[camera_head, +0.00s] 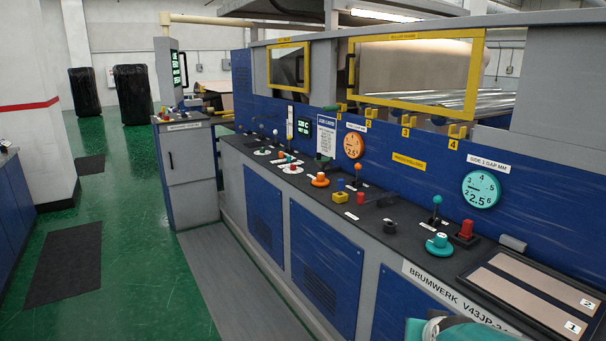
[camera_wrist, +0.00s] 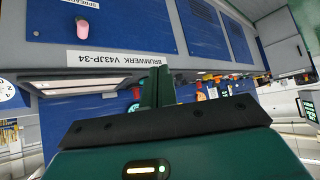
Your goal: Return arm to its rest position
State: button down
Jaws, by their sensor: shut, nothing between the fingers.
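My gripper (camera_wrist: 158,74) shows in the wrist view as two dark green fingers held together, shut and empty, beyond a broad black bar. The wrist picture looks turned over, with the machine's nameplate (camera_wrist: 114,59) upside down. The fingers appear in front of the machine's console and touch nothing that I can see. In the head view only a teal piece of my arm shows at the bottom right edge, by the console's near end. My gripper itself is not visible there.
A long blue and grey machine (camera_head: 320,258) fills the right side. Its console carries levers, knobs, an orange gauge (camera_head: 354,145), a teal gauge (camera_head: 481,190) and a two-panel tray (camera_head: 488,276). Two dark wrapped rolls (camera_head: 84,92) (camera_head: 133,94) stand behind.

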jog(key=s+a+r+n+g+y, duration=0.1)
jog(key=s+a+r+n, duration=0.1)
jog(key=s+a, duration=0.5)
jog(key=s+a+r+n+g+y, duration=0.1)
jog(key=s+a+r+n+g, duration=0.1)
jog(key=s+a+r, duration=0.3)
jog(key=s+a, duration=0.2)
jog(key=shift+s+a+r+y, duration=0.2)
jog(key=shift+s+r+y, duration=0.05)
jog(key=shift+s+y, duration=0.05)
jog(key=shift+d, duration=0.25)
